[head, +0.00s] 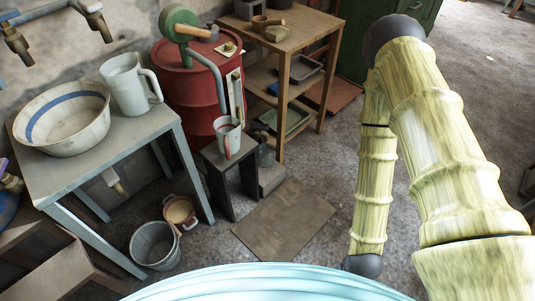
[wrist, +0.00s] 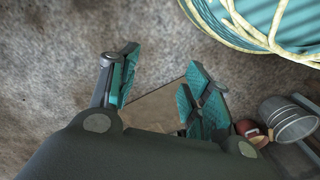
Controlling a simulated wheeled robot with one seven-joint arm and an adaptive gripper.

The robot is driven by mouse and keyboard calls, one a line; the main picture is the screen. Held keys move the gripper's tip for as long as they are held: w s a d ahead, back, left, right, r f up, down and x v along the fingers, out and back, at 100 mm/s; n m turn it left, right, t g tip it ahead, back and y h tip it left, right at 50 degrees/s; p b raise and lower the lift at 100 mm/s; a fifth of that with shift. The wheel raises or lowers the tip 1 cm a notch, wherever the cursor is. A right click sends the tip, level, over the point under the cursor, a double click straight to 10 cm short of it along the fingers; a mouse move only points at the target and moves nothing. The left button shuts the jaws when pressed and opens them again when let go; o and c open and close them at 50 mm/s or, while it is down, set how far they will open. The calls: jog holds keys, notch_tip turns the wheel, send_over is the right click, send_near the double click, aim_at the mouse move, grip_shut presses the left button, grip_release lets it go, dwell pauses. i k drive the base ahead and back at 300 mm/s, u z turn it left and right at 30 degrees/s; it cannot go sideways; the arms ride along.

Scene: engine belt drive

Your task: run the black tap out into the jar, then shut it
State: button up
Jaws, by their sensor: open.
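A pale jar with a handle and red marks (head: 228,136) stands upright on a small dark stool (head: 218,176) in front of the red drum. No tap that is clearly black can be made out. A small brownish tap-like fitting (head: 261,136) shows just right of the jar, too small to read its state. My gripper (wrist: 163,88) is open and empty in the wrist view, with its teal-padded fingers apart above the floor. Neither the jar nor a tap shows in the wrist view. The gripper cannot be made out in the head view.
A red drum (head: 190,100) with a green hand pump (head: 180,22) stands behind the stool. A grey table (head: 110,150) at left holds a basin (head: 64,118) and a jug (head: 127,85). A bucket (head: 155,246) and a red-rimmed pot (head: 181,212) sit on the floor. A flat board (head: 285,218) lies mid-floor.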

aim_at(256, 126)
jog(key=z, duration=0.55)
jog(key=k, duration=0.7)
jog(key=z, duration=0.6)
jog(key=i, duration=0.6)
jog(key=u, duration=0.5)
jog(key=i, duration=0.9)
jog(key=u, duration=1.15)
jog(key=i, duration=0.35)
jog(key=u, duration=0.35)
